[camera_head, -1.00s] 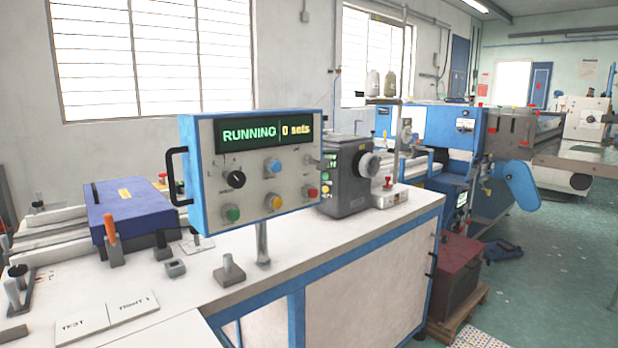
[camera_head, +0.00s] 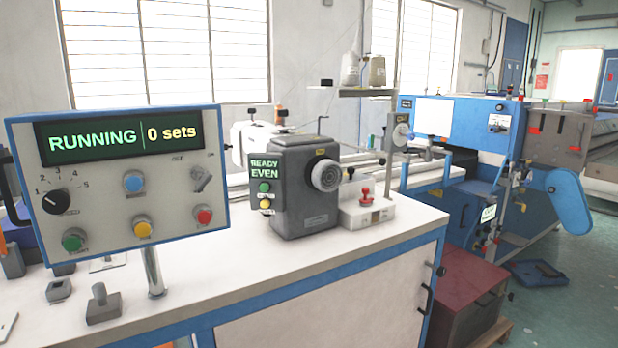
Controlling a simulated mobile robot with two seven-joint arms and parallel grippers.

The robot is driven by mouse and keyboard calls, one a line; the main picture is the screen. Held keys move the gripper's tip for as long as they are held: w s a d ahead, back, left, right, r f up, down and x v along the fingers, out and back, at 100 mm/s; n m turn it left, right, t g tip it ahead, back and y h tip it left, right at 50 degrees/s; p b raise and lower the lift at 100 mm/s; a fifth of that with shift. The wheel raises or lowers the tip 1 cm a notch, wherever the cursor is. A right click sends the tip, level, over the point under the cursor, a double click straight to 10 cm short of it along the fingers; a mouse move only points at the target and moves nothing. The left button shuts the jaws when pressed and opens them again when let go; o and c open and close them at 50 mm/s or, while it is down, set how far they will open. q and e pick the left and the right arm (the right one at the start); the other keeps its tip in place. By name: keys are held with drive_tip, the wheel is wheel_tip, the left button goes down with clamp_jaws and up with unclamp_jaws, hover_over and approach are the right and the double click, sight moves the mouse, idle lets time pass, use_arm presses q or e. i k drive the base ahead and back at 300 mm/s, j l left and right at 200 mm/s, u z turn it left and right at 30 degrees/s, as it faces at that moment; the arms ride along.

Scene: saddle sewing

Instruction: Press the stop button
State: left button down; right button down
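A control panel (camera_head: 108,190) with a blue frame stands on a post at the left of the white bench. Its screen (camera_head: 120,138) reads "RUNNING" and "0 sets". A red button (camera_head: 204,215) sits at the panel's lower right; its label is too small to read. A green button (camera_head: 73,240), a yellow button (camera_head: 142,229) and a blue button (camera_head: 134,181) are also on it, with a black numbered dial (camera_head: 56,201) at the left and a toggle switch (camera_head: 202,179) at the upper right. Neither gripper is in view.
A grey machine (camera_head: 305,185) on the bench (camera_head: 260,270) reads "READY EVEN". Beside it is a white box (camera_head: 366,213) with a red knob. A dark red cabinet (camera_head: 465,290) stands right of the bench. Open green floor lies at the far right.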

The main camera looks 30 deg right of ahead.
sight(203, 216)
drive_tip(key=l+u, duration=0.1)
drive_tip(key=l, duration=3.15)
drive_tip(key=k+j+u, duration=0.35)
drive_tip(key=k+u, duration=0.15)
drive_tip(key=i+j+z, duration=0.25)
drive_tip(key=j, duration=0.85)
drive_tip(key=i+j+z, duration=0.25)
drive_tip(key=j, duration=0.85)
drive_tip(key=i+j+z, duration=0.25)
drive_tip(key=j, duration=0.95)
drive_tip(key=j+z, duration=0.25)
drive_tip(key=j, duration=0.9)
